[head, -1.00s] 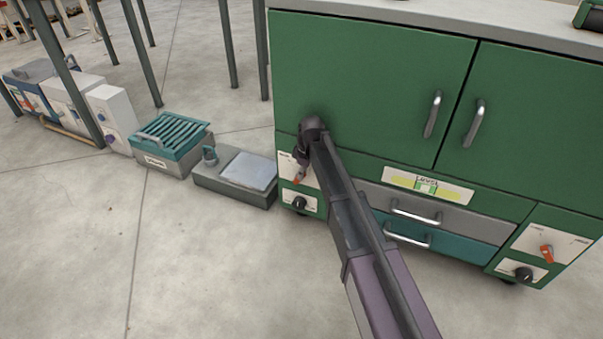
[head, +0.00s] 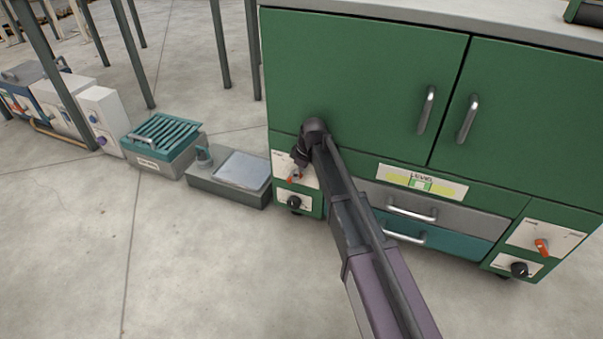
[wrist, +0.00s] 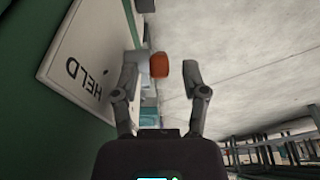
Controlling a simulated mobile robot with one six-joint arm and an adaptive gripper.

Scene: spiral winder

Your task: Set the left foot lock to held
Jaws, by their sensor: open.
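The left foot lock is an orange lever (head: 294,174) on a white plate (head: 311,177) at the lower left of the green cabinet. In the wrist view the lever's orange end (wrist: 160,67) appears between my fingertips, with a gap on each side; I cannot tell its exact depth. The word HELD reads on the plate (wrist: 72,45) at the left of that view. My gripper (head: 299,158) is open, at the plate just above the lever in the head view; it also shows in the wrist view (wrist: 160,73). My gripper and arm hide part of the plate.
A black knob (head: 294,202) sits below the lever. A second orange lever (head: 542,247) and black knob (head: 519,269) are at the cabinet's lower right. Drawers (head: 400,205) lie between. A grey scale-like box (head: 225,193) stands left of the cabinet. The floor in front is clear.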

